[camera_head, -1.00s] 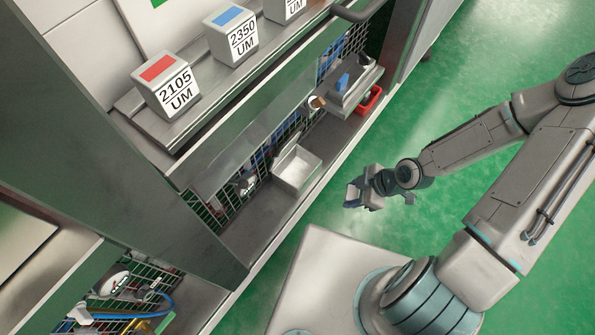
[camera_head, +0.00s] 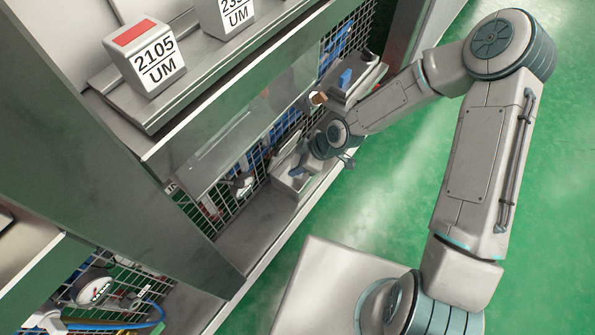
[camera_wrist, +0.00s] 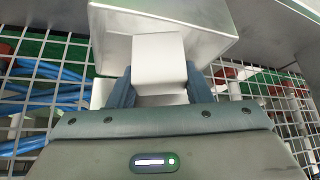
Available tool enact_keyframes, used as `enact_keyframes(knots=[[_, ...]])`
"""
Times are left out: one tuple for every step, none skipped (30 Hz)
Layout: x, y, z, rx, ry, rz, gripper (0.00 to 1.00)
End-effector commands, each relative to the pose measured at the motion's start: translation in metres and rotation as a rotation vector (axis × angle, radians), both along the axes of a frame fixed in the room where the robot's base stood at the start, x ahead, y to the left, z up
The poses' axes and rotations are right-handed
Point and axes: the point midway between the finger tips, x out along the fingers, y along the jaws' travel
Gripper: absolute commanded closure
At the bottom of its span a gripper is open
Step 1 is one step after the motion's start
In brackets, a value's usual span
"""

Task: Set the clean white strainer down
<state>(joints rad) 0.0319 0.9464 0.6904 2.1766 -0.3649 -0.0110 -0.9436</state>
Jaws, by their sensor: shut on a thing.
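My gripper (camera_head: 297,172) is at the lower shelf of the steel machine, over an open light-grey metal bin (camera_head: 283,187) that my wrist partly hides. In the wrist view, my gripper (camera_wrist: 160,88) has its dark fingers closed on both sides of a white block-shaped piece, taken to be the strainer (camera_wrist: 158,55). The bin (camera_wrist: 220,40) fills the top of that view, behind the strainer. I cannot tell whether the strainer touches the bin. In the head view the strainer is too hidden to make out.
Bare shelf (camera_head: 245,235) lies left of the bin. Wire mesh (camera_wrist: 60,50) with blue hoses stands behind. A block marked 2105 UM (camera_head: 148,60) sits on the upper ledge.

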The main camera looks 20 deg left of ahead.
Motion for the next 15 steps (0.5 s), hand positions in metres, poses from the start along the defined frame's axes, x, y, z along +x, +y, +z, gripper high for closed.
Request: enact_keyframes(knots=[[0.000, 0.000, -0.004, 0.000, 0.000, 0.001, 0.77], [0.000, 0.000, -0.007, 0.000, 0.000, 0.001, 0.77], [-0.001, 0.000, -0.012, 0.000, 0.000, 0.001, 0.77], [-0.001, 0.000, -0.016, -0.001, 0.001, 0.002, 0.77], [-0.001, 0.000, -0.022, -0.001, 0.001, 0.002, 0.77], [-0.001, 0.000, -0.030, -0.001, 0.002, 0.001, 0.77], [-0.001, 0.000, -0.036, 0.000, 0.002, 0.001, 0.77], [-0.001, 0.000, -0.042, 0.000, 0.002, 0.001, 0.77], [-0.001, 0.000, -0.049, 0.000, 0.001, 0.002, 0.77], [0.000, 0.002, -0.050, 0.000, -0.001, 0.003, 0.77], [0.000, 0.003, -0.051, 0.000, -0.002, 0.003, 0.77], [0.001, 0.004, -0.051, 0.000, -0.002, 0.002, 0.77], [0.001, 0.004, -0.051, 0.000, -0.002, 0.001, 0.77], [0.001, 0.004, -0.050, 0.000, -0.002, 0.001, 0.77], [0.001, 0.004, -0.049, 0.000, -0.001, 0.000, 0.77]])
